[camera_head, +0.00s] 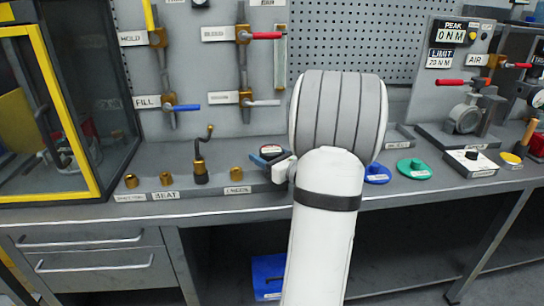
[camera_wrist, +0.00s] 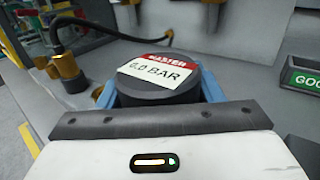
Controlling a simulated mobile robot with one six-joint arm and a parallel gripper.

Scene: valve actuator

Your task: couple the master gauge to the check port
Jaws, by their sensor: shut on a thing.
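The master gauge (camera_wrist: 158,78) is a round black body with a red and white label reading "MASTER 6.0 BAR". My gripper (camera_wrist: 158,95) is shut on it, with a blue finger on each side. In the head view my gripper (camera_head: 268,160) holds the gauge (camera_head: 270,149) above the bench, just right of a short brass fitting (camera_head: 236,174). The small label in front of that fitting seems to read "CHECK", but is hard to make out. The gauge's underside is hidden, and I see no contact between it and a fitting.
Several brass fittings stand to the left, one with a black hose (camera_head: 201,168), also in the wrist view (camera_wrist: 68,72). A glazed yellow-framed cabinet (camera_head: 68,110) bounds the left. Blue (camera_head: 377,174) and green (camera_head: 417,169) discs lie right of my arm. Valves hang on the back panel.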

